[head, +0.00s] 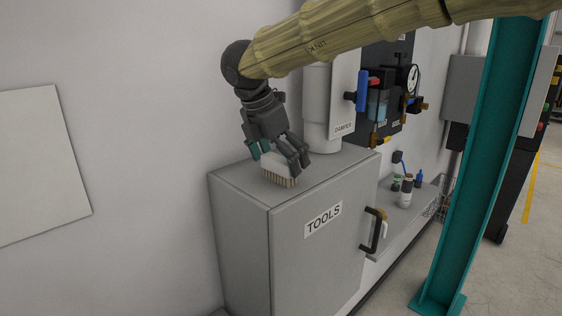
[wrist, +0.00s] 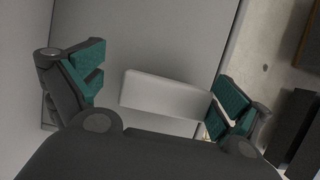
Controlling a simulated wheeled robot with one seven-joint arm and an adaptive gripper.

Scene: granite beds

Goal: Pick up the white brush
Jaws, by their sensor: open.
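The white brush (head: 279,168) lies on top of the grey tools cabinet (head: 236,222), its tan bristles facing down. In the wrist view the brush (wrist: 166,94) shows as a pale block between the two teal-padded fingers. My gripper (head: 277,156) is open at the brush, with its fingers on either side. In the wrist view my gripper (wrist: 160,96) has the right finger close to the brush's right end, and a wider gap on the left. I cannot tell whether either finger touches it. The fingers hide part of the brush in the head view.
A white cylinder marked DAMPER (head: 322,112) stands on the cabinet just behind the gripper. A wall panel with a gauge and blue parts (head: 380,95) is to the right. Several bottles (head: 406,190) stand on a lower shelf. A teal post (head: 480,170) rises at right.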

